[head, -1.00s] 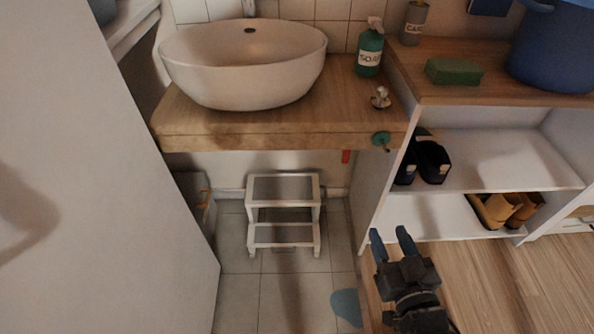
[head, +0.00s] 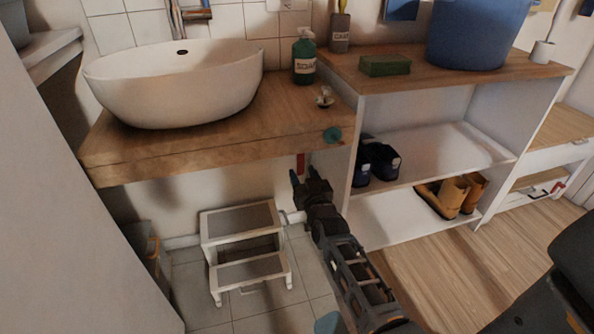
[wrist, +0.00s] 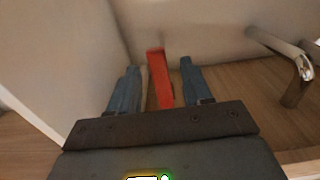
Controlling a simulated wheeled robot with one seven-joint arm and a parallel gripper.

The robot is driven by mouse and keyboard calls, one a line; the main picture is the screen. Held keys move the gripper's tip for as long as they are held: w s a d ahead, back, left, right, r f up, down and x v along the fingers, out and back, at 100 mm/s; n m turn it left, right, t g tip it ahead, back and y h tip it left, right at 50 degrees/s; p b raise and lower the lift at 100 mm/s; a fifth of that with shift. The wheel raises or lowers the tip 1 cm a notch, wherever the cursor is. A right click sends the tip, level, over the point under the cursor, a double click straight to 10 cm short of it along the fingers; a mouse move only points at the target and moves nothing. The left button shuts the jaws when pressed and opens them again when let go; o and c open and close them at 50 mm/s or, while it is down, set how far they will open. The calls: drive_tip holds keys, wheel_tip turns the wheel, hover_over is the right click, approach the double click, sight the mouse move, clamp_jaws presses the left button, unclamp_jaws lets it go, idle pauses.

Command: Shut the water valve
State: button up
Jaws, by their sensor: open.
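A red lever (head: 301,163), which looks like the water valve's handle, shows below the wooden counter, close to the white shelf's side wall. My gripper (head: 301,174) is at it, under the counter's front edge, with its fingers open. In the wrist view, the red lever (wrist: 159,80) stands between the two blue-grey fingers (wrist: 160,88), with gaps on both sides. I see no finger closed on it. The valve body behind the lever is not clear to see.
A wooden counter (head: 215,142) with a white basin (head: 180,85) lies above my gripper. A teal knob (head: 332,135) sits at its edge. A step stool (head: 242,226) stands below, and a shelf (head: 430,165) is at right. The wrist view shows a chrome pipe (wrist: 291,60).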

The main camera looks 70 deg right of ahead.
sight(301, 170)
drive_tip(key=shift+p+x, duration=0.4)
drive_tip(key=shift+x, duration=1.4)
drive_tip(key=shift+c, duration=0.2)
drive_tip(key=shift+s, duration=0.1)
clamp_jaws()
